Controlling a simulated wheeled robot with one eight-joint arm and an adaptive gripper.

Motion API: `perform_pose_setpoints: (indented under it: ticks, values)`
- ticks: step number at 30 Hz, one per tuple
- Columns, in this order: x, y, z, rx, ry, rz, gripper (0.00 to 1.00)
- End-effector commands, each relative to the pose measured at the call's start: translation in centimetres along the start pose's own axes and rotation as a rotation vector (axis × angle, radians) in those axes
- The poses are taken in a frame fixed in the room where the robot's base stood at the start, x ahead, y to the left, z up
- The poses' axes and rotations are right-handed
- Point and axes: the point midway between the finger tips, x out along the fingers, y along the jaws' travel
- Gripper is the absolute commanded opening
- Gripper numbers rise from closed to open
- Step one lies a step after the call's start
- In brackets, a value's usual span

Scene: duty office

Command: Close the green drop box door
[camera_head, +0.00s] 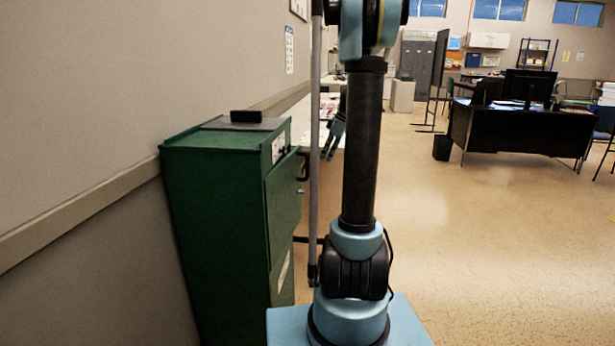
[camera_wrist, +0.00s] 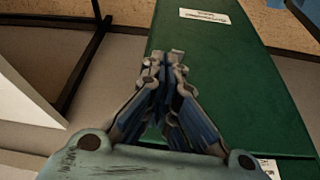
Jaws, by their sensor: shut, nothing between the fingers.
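The green drop box (camera_head: 212,225) stands against the left wall in the head view. Its green door (camera_head: 284,205) is on the side facing right, with a small knob (camera_head: 300,191). The door seems to stand slightly out from the body, but the exact gap is hard to tell. My gripper (camera_head: 334,138) is beyond the box's front side, to the right of it, partly behind my arm. In the wrist view my gripper (camera_wrist: 166,60) has its fingertips together and empty, in front of a green panel (camera_wrist: 225,70) with a white label. Contact with the panel cannot be told.
A black object (camera_head: 246,116) lies on top of the box. A light table (camera_head: 305,125) stands beyond the box along the wall. A black desk (camera_head: 520,130) with monitors and a dark bin (camera_head: 443,148) are at the back right. The floor (camera_head: 480,240) on the right is clear.

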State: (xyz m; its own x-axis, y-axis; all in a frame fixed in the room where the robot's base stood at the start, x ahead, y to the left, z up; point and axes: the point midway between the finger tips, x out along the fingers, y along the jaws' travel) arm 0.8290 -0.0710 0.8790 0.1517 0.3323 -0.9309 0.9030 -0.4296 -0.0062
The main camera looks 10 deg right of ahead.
Motion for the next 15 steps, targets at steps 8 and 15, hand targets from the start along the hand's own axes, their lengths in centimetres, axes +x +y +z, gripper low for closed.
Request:
perform_pose_setpoints:
  ticks: [8,15]
  values:
    - [1.6,0.8,0.0,-0.021,0.007,-0.002,0.0]
    - [5.6,0.8,0.0,-0.02,0.006,-0.003,0.0]
